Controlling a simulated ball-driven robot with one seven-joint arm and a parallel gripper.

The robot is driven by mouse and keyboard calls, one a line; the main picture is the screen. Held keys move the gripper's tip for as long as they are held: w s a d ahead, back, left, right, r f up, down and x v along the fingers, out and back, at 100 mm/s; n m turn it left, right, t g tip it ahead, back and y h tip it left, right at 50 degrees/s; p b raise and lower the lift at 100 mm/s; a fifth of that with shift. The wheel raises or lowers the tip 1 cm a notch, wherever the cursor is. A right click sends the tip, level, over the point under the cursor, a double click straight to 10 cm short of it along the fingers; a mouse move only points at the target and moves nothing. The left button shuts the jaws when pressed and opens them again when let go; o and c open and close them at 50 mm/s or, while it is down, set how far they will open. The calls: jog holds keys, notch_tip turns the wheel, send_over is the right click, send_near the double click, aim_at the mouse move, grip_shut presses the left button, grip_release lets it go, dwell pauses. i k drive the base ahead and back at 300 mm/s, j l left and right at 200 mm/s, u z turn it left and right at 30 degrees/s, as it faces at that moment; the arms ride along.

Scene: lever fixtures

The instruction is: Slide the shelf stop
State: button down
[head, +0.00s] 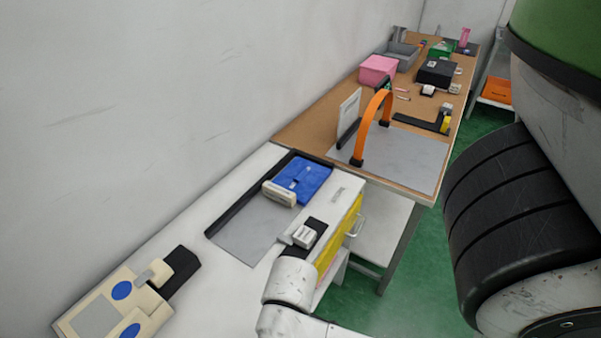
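A blue slab (302,177) with a cream block (280,193) at its near end sits on a grey plate (246,228) on the white worktop. A black rail (262,190) runs along the plate's left side. The slab looks like the shelf stop, but I cannot tell for sure. My gripper (312,230) is at the plate's near right, beside a white box edge, apart from the cream block in the picture. Its fingers are not clear, so I cannot tell whether it is open or shut.
An orange arch (371,126) stands on a grey plate on the brown table behind. A cream fixture with blue discs (112,305) is at lower left. A yellow-fronted drawer unit (341,236) is right of my gripper. Pink (378,69) and black boxes stand farther back. The wall borders the left.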

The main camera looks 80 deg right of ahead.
aim_at(287, 198)
jog(key=l+z, duration=0.1)
jog(key=z, duration=1.1)
